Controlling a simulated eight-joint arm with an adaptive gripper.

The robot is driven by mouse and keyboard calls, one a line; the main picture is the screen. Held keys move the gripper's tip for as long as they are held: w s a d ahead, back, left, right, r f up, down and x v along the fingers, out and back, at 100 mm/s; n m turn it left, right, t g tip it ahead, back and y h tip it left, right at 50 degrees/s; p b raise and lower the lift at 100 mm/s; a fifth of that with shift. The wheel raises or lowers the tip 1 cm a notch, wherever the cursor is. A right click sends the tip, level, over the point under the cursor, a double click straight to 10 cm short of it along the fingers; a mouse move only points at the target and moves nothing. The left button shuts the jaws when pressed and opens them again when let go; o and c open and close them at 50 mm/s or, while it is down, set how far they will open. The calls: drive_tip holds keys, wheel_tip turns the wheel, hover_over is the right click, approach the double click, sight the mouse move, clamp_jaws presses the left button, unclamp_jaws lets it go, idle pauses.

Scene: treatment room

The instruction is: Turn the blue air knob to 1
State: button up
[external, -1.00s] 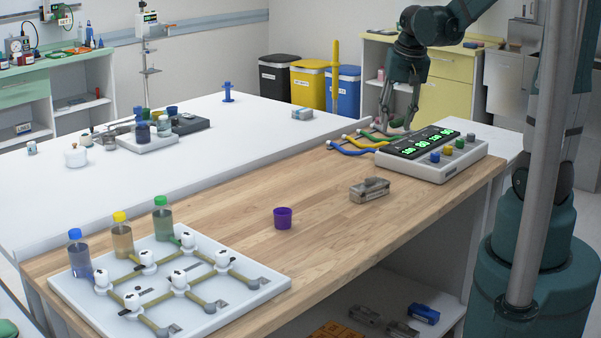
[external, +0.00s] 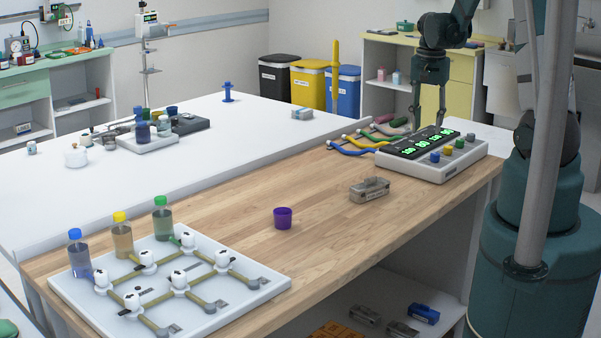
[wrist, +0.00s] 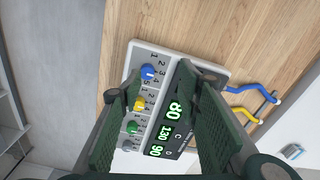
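A white control box (external: 455,166) with a black display of green numbers stands at the table's far right end. Its blue knob (external: 435,157) is the nearest of a row. In the wrist view the blue knob (wrist: 149,71) sits near the box's upper end, with a dial of numbers from 1 to 5 around it. A white mark shows on it, but I cannot tell its exact setting. My gripper (external: 429,112) points down at the box's far side in the external view. Its fingers (wrist: 160,125) are wide apart and empty, with the blue knob beyond their tips.
Yellow (wrist: 138,104), green (wrist: 132,127) and grey (wrist: 130,144) knobs line up beside the blue one. Coloured hoses (external: 358,146) run from the box's left side. A metal clip-like block (external: 369,190) and a purple cup (external: 283,218) stand on the wooden table.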

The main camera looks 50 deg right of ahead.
sight(435, 157)
drive_tip(key=shift+m, duration=0.7)
drive_tip(key=shift+s+d+f+p, duration=0.25)
drive_tip(key=shift+d+f, duration=0.05)
drive_tip(key=shift+d, duration=0.3)
drive_tip(key=shift+s+d+f+p, duration=0.2)
drive_tip(key=shift+s+d+f, duration=0.1)
drive_tip(key=shift+d, duration=0.3)
drive_tip(key=shift+s+d+f+p, duration=0.2)
drive_tip(key=shift+d+f+p, duration=0.1)
drive_tip(key=shift+d, duration=0.3)
drive_tip(key=shift+g, duration=0.3)
drive_tip(key=shift+s+f, duration=0.1)
drive_tip(key=shift+f, duration=3.8)
drive_tip(key=c, duration=0.9)
